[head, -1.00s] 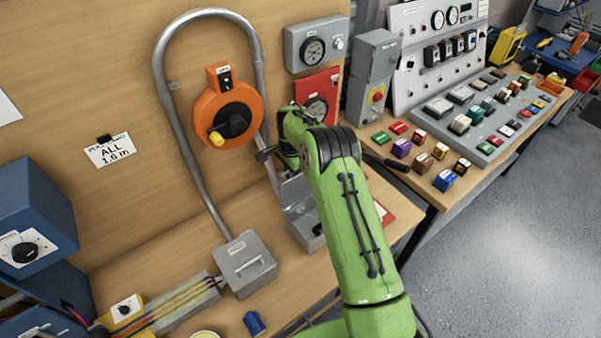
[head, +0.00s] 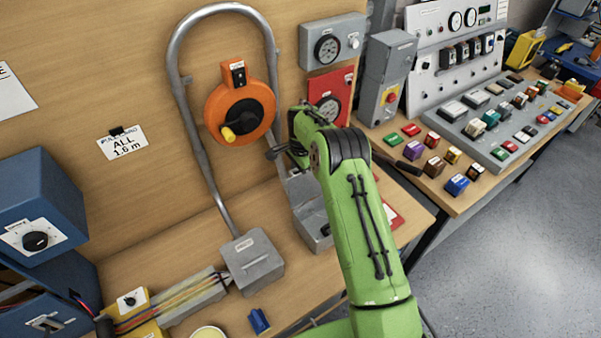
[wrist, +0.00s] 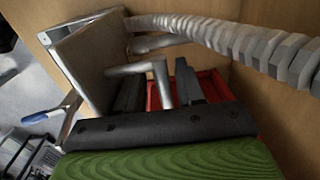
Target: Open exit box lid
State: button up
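The exit box (head: 312,232) is the grey metal box under the right leg of the conduit, partly hidden behind my arm in the head view. Its lid (head: 300,190) stands raised at the back, and a dark opening shows below it. In the wrist view the tilted lid (wrist: 92,58) is at the upper left, with a bent metal handle (wrist: 158,70) reaching out from it. My gripper (wrist: 160,92) has its fingers apart, with the handle bar between them and a visible gap beside it. In the head view the fingertips are hidden behind the arm.
A second grey box (head: 252,262) with a closed lid stands at the conduit's left end. The orange bender-like device (head: 240,108) and a red gauge panel (head: 330,95) are on the back board. Blocks and a sloped panel (head: 500,125) lie right. Floor is clear at lower right.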

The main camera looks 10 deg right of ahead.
notch_tip(320, 180, up, 16)
jog(key=shift+s+p, duration=0.2)
jog(key=shift+p, duration=0.2)
jog(key=shift+d+f, duration=0.1)
jog(key=shift+f, duration=0.05)
